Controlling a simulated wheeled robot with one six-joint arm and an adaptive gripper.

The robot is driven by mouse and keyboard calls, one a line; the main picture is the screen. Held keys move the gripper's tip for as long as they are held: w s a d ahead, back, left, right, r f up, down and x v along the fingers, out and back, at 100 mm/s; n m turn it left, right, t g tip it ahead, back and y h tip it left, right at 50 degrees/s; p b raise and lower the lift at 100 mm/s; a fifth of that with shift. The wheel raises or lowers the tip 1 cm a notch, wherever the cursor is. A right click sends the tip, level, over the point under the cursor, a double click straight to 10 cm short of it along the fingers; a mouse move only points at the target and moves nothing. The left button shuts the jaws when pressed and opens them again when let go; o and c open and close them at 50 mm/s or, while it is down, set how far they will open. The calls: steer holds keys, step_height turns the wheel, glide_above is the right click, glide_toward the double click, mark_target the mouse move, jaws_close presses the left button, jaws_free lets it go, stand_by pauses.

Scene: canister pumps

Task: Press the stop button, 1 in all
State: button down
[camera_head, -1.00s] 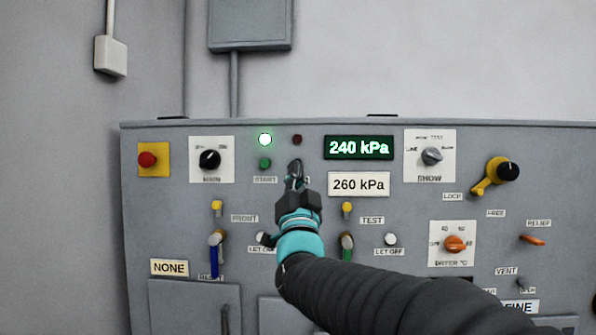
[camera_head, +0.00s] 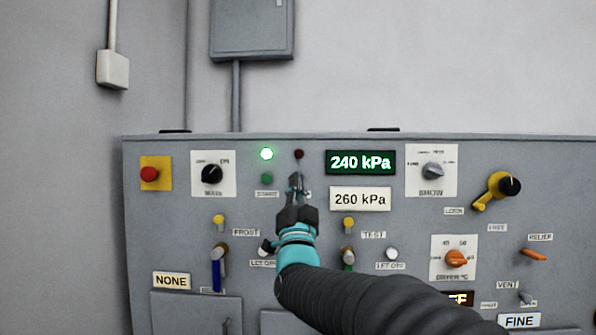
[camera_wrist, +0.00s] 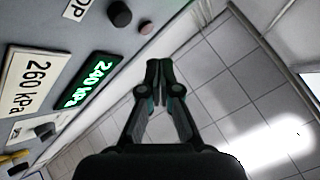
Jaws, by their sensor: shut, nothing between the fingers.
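The stop button (camera_wrist: 119,13) is a dark round knob at the top of the wrist view, between the cut-off label reading "OP" (camera_wrist: 75,9) and a dull reddish lamp (camera_wrist: 146,28). In the head view my gripper covers the button, below the unlit dark red lamp (camera_head: 299,154). My gripper (camera_head: 294,177) is shut and empty in front of that spot. In the wrist view its closed fingertips (camera_wrist: 159,68) appear below and right of the button, with a gap in the picture. Contact cannot be told from the head view.
A 240 kPa display (camera_head: 360,162) and a 260 kPa plate (camera_head: 360,199) are right of my gripper. A red button on yellow (camera_head: 149,174), several knobs and levers cover the panel.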

steer(key=shift+w+d, duration=0.1)
steer(key=shift+w, duration=2.1)
steer(key=shift+w, duration=0.1)
steer(key=shift+w, duration=0.35)
steer(key=shift+w+b, duration=0.35)
steer(key=shift+w, duration=0.15)
stand_by(0.5)
steer(key=shift+s, duration=0.15)
steer(key=shift+s+b, duration=0.8)
steer(key=shift+b, duration=0.25)
